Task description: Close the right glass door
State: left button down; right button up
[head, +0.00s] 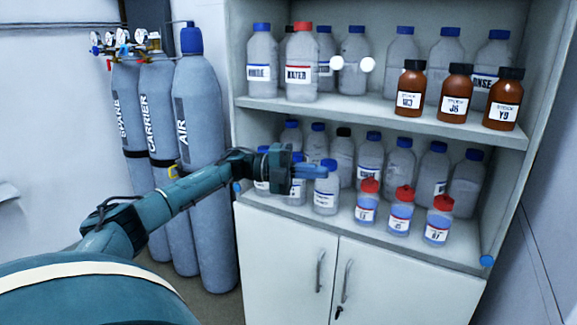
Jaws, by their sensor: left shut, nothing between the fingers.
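The shelf cabinet (390,123) has a white frame with two visible shelves of bottles. Its glass doors are too clear for me to make out their panes or edges. Two round white knobs (337,63) (367,64) show side by side in front of the upper bottles, near the middle. I cannot tell how far the right door stands open. My left gripper (322,172) is shut and empty, its blue fingers pointing right in front of the lower-shelf bottles, below the knobs. My right gripper is out of view.
Clear blue-capped bottles, brown bottles (455,93) and red-capped bottles (402,211) fill the shelves. White lower cupboard doors (285,255) are below. Grey gas cylinders (203,140) stand at left, behind my left arm. Small blue discs (487,261) (236,187) mark the lower shelf's ends.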

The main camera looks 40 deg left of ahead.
pick_arm(q)
jog(key=w+a+b, duration=0.1)
jog(key=a, duration=0.7)
jog(key=shift+w+f, duration=0.25)
jog(key=shift+f, duration=0.1)
